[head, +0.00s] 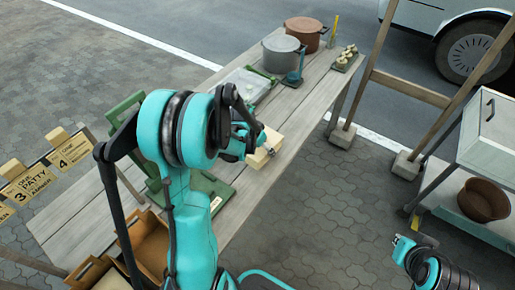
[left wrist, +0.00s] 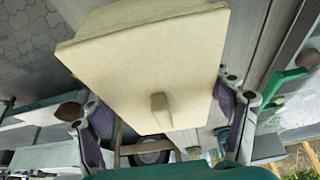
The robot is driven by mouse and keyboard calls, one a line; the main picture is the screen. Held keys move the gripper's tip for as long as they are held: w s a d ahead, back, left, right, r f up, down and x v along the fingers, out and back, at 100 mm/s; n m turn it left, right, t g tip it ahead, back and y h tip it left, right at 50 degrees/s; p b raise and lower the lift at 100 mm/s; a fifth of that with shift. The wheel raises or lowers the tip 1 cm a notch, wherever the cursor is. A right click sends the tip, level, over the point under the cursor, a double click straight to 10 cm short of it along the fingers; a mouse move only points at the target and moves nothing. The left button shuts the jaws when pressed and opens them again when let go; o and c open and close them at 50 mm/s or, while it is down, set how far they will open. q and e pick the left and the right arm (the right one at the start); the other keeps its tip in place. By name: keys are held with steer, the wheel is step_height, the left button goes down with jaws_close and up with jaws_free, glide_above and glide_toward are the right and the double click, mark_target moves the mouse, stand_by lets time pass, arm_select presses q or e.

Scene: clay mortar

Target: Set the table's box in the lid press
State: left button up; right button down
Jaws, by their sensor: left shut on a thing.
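My left gripper (head: 264,141) is shut on a pale wooden box (head: 262,157), which is mostly hidden behind the gripper in the head view. In the left wrist view the box (left wrist: 150,60) fills the upper middle, with a small knob on the face towards the camera, between the fingers of the left gripper (left wrist: 165,125). The green lid press (head: 208,188) stands on the table, left of the box and partly hidden behind my left arm. My right gripper (head: 404,246) is low at the right, away from the table; its jaws are too small to read.
The long plank table (head: 73,213) holds a grey pot (head: 283,54), a brown pot (head: 304,33) and a clear-lidded container (head: 247,85) at its far end. Open wooden boxes (head: 148,240) lie near the front. A cart (head: 487,135) with a brown bowl (head: 484,200) stands right.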

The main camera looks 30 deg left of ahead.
arm_select(q)
steer(key=d+r+p, duration=0.3)
steer(key=d+r, duration=0.2)
steer(key=d, duration=0.4)
steer(key=s+d+f+n, duration=0.1)
steer(key=s+d, duration=0.4)
steer(key=s, duration=0.2)
steer(key=shift+f+n+y, duration=0.3)
steer(key=shift+n+y, duration=0.1)
